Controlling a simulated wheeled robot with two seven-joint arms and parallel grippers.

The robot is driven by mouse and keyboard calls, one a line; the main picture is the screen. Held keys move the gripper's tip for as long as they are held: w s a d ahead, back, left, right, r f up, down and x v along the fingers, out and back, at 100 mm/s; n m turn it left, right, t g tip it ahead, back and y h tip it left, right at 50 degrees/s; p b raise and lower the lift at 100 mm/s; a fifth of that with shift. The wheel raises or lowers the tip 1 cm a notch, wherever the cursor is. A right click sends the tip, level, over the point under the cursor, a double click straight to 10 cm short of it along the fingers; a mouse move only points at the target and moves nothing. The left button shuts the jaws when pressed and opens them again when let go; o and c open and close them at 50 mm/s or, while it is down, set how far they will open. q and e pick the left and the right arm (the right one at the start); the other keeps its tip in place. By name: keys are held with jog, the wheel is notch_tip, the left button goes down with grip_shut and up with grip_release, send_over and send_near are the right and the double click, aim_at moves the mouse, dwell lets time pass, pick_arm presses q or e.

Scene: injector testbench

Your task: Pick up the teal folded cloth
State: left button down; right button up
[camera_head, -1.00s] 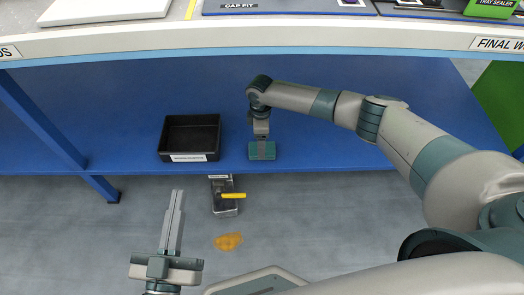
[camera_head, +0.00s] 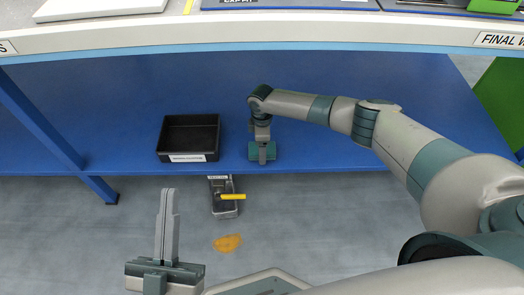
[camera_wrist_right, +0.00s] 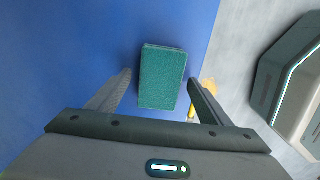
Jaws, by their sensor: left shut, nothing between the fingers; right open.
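The teal folded cloth (camera_head: 256,154) lies on the blue lower shelf near its front edge, partly hidden by my right gripper (camera_head: 262,158). In the right wrist view the cloth (camera_wrist_right: 162,77) is a teal block lying between the two open fingers of my right gripper (camera_wrist_right: 158,90). There is a gap between each finger and the cloth as seen there. I cannot tell exactly how far the fingertips are above the shelf. My left gripper (camera_head: 166,195) is shut and empty over the floor at the lower left.
A black tray (camera_head: 164,135) with a white label stands on the blue shelf (camera_head: 110,120), left of the cloth. A metal item with a yellow handle (camera_head: 231,197) and an orange spill (camera_head: 227,243) are on the floor. The worktop edge (camera_head: 260,41) runs above the shelf.

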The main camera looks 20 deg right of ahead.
jog(key=c, duration=1.1)
jog(key=shift+c, duration=0.2)
